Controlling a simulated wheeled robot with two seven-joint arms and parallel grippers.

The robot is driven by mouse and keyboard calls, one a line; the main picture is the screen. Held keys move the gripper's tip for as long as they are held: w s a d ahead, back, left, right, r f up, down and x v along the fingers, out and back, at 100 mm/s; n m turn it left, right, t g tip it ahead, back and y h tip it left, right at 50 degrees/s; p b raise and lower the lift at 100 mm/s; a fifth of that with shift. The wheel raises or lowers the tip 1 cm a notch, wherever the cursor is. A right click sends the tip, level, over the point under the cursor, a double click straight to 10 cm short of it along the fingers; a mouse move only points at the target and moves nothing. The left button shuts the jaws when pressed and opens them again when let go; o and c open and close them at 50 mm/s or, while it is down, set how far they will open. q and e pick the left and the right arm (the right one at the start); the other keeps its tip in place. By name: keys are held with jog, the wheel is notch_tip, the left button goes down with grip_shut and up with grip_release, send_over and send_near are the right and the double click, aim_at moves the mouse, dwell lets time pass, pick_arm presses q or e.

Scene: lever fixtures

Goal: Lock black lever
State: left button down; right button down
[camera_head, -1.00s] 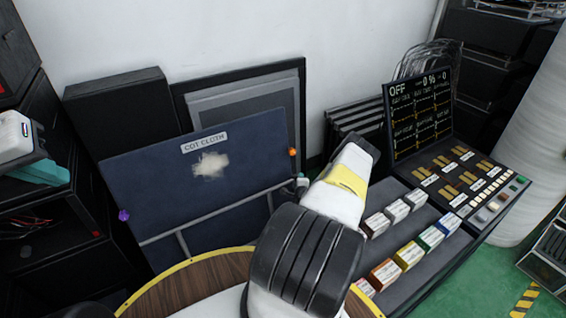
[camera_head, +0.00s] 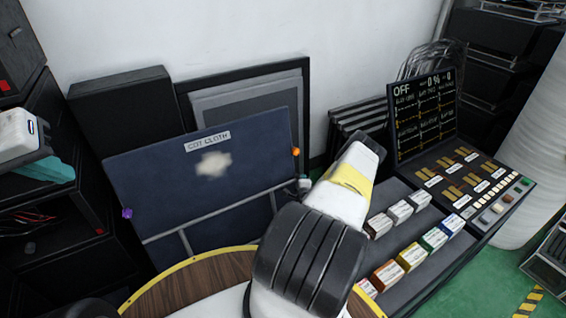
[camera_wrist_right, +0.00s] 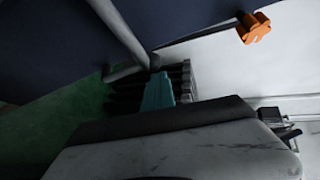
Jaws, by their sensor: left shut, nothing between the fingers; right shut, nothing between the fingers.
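I cannot make out a black lever in either view. A dark blue board (camera_head: 235,180) labelled "CDT CLOTH" leans in the middle of the head view, with a purple knob (camera_head: 127,213) at its left edge and an orange knob (camera_head: 295,152) at its right edge. The orange knob also shows in the right wrist view (camera_wrist_right: 254,28). My right arm covers the lower middle of the head view. My left gripper is not in view.
A control console (camera_head: 465,185) with an "OFF" screen (camera_head: 422,115) stands at the right, beside a rack of coloured blocks (camera_head: 412,255). Dark shelves (camera_head: 60,215) stand at the left. A round wooden top (camera_head: 185,282) is at the bottom. Green floor shows at the right.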

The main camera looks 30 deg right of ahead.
jog(key=v, duration=0.6)
jog(key=shift+s+a, duration=0.15)
jog(key=shift+s, duration=0.1)
jog(key=shift+r, duration=0.1)
